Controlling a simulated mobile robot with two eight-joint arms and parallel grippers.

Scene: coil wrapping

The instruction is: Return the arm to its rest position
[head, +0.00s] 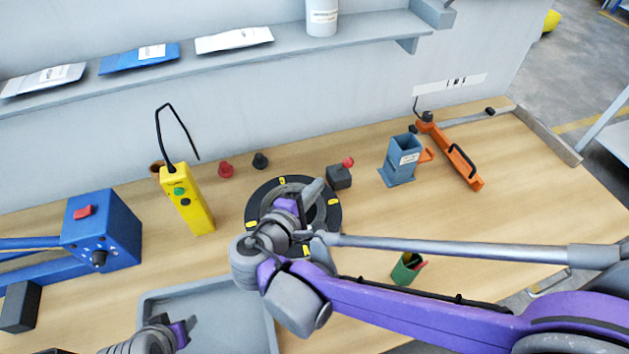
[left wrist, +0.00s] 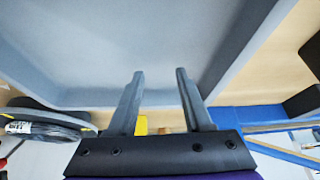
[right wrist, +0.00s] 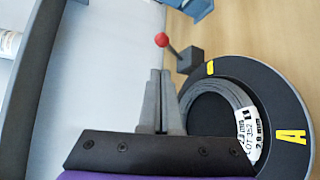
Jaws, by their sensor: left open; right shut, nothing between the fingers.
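My right gripper (head: 311,190) reaches in from the right and is over the black round turntable (head: 334,220) in the head view. Its fingers are shut with nothing between them in the right wrist view (right wrist: 160,97). A grey wire coil (right wrist: 205,95) with a white label lies on the turntable beside those fingers; my gripper and wrist partly hide it in the head view. My left gripper (head: 190,330) is low at the left, by the grey tray (head: 270,318). In the left wrist view its fingers (left wrist: 157,95) are apart and empty, with the tray beyond.
A small dark box with a red-knobbed lever (head: 339,177) stands behind the turntable. A yellow control pendant (head: 188,205) and blue machine (head: 110,235) are at left. A grey-blue holder (head: 402,160), orange tool (head: 455,160) and green cup (head: 404,271) are at right.

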